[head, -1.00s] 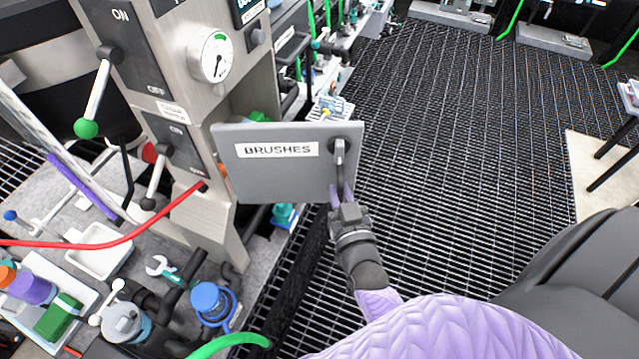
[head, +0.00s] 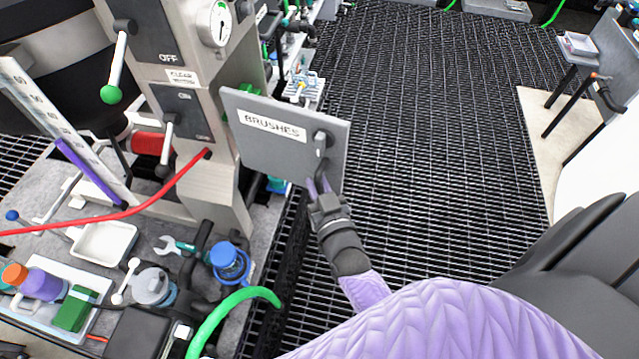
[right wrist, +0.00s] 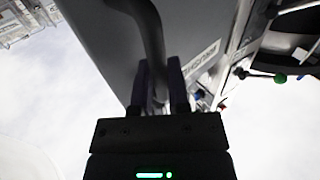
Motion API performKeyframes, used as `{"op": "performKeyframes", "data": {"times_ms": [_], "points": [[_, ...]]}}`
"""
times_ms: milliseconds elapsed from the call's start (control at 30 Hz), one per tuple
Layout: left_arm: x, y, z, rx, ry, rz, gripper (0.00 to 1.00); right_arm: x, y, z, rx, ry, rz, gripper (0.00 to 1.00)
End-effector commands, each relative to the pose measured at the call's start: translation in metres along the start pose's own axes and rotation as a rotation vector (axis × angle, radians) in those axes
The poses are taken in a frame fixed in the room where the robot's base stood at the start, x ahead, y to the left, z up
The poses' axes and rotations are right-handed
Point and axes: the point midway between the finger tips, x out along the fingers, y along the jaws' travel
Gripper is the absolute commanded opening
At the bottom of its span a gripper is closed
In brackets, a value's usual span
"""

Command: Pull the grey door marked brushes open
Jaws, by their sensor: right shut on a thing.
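The grey door (head: 290,158) carries a white label reading BRUSHES (head: 273,127). It stands out from the side of the metal column (head: 205,190), swung open at an angle. A dark handle (head: 321,150) is at its right edge. My right gripper (head: 319,188) is shut on the lower part of this handle. In the right wrist view my right gripper's fingers (right wrist: 160,88) close around the curved handle (right wrist: 150,35), with the grey door (right wrist: 100,40) behind it. My left gripper is not in view.
A bench on the left holds a white tray (head: 103,243), a blue-lidded bottle (head: 228,262) and several other items. A red hose (head: 120,213) and a green hose (head: 225,310) cross it. The grated floor (head: 430,130) to the right is clear.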

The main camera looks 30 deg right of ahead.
Motion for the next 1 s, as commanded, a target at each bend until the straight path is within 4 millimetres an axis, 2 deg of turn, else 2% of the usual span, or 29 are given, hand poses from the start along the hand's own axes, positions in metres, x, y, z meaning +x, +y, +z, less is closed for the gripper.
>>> {"op": "performKeyframes", "data": {"times_ms": [433, 467, 600, 867, 1000], "points": [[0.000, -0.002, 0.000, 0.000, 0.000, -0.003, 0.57, 0.001, -0.001, -0.001, 0.001, 0.003, -0.002, 0.00], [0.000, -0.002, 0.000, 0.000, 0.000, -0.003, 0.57, 0.001, -0.001, -0.001, 0.001, 0.003, -0.002, 0.22], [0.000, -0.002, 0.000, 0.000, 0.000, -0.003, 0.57, 0.001, -0.001, -0.001, 0.001, 0.002, -0.002, 0.52], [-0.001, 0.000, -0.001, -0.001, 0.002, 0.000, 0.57, -0.001, -0.001, 0.000, 0.001, 0.000, -0.001, 0.53], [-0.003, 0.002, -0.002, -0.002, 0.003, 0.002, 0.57, -0.019, -0.001, 0.000, 0.000, -0.002, -0.001, 0.53]]}}
